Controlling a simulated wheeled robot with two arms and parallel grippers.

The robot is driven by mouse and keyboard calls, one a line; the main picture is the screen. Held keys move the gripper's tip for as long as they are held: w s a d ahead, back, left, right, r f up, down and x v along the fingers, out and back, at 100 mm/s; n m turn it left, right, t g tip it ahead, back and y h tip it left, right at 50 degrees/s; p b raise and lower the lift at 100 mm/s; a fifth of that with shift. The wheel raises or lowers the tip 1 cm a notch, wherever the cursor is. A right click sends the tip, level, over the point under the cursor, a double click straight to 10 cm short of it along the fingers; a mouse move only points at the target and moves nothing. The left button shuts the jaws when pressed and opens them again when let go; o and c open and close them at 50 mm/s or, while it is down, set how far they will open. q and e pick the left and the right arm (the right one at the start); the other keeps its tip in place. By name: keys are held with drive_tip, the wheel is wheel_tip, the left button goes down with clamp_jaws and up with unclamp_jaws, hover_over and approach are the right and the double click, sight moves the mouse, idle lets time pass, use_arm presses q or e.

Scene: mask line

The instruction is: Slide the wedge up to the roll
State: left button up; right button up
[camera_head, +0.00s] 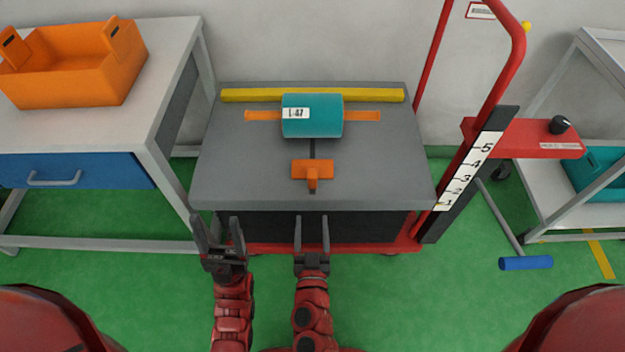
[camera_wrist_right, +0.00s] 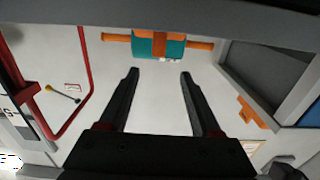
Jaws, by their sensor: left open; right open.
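The orange wedge (camera_head: 313,170) lies on the grey lift table top (camera_head: 235,165), over a dark slot, with its small handle toward me. The teal roll (camera_head: 325,125) with a white "L-47" label lies behind it, apart from it, with an orange bar sticking out at both ends. My left gripper (camera_head: 218,222) is open and empty, left of the wedge and before the table's front edge. My right gripper (camera_head: 311,224) is open and empty, in front of the wedge.
A yellow bar (camera_head: 240,95) runs along the table's back. An orange crate (camera_head: 75,75) sits on a workbench (camera_head: 165,55) at the left. The table top around the wedge is clear.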

sight(313, 181)
drive_tip(key=w+b, duration=0.3)
drive_tip(key=w, duration=1.2)
drive_tip(key=shift+d, duration=0.1)
clamp_jaws()
idle(0.8)
